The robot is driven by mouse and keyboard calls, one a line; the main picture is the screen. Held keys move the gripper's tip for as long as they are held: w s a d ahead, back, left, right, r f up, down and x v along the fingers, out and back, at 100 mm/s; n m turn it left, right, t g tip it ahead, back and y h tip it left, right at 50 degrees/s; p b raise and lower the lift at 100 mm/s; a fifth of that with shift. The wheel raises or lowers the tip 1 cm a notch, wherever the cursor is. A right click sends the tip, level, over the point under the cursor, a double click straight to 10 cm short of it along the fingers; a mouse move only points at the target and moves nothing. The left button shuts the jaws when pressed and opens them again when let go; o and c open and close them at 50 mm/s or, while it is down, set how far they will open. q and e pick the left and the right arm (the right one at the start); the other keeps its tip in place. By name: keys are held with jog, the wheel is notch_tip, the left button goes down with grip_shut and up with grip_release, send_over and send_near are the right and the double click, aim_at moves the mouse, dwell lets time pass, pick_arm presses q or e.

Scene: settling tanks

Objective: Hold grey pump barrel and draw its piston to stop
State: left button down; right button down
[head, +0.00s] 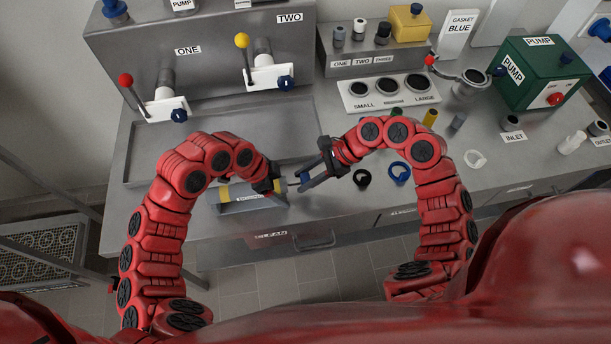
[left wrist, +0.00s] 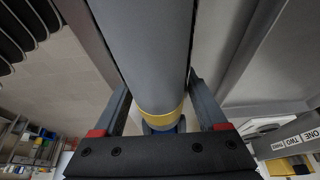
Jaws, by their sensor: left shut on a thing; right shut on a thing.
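The grey pump barrel (head: 240,188) lies roughly level above the front of the bench, with a yellow band (head: 223,192) near its left end. My left gripper (head: 277,186) is shut around the barrel toward its right end. In the left wrist view the barrel (left wrist: 150,50) runs between the two fingers, with its yellow band (left wrist: 160,108) beyond them. My right gripper (head: 308,180) is shut on the blue piston handle (head: 304,176), just right of the barrel. A short piece of piston rod shows between the grippers. The fingers partly hide the handle and the barrel's end.
Black (head: 363,177) and blue (head: 399,172) rings lie to the right. Behind stand the red lever (head: 126,80), yellow lever (head: 242,41) and green pump box (head: 530,75).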

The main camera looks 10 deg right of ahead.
jog(key=shift+d, duration=0.1)
jog(key=d, duration=0.7)
jog(key=shift+d, duration=0.2)
jog(key=shift+c, duration=2.2)
grip_release()
jog(key=shift+a, duration=0.1)
jog(key=v, duration=0.7)
jog(key=shift+r, duration=0.2)
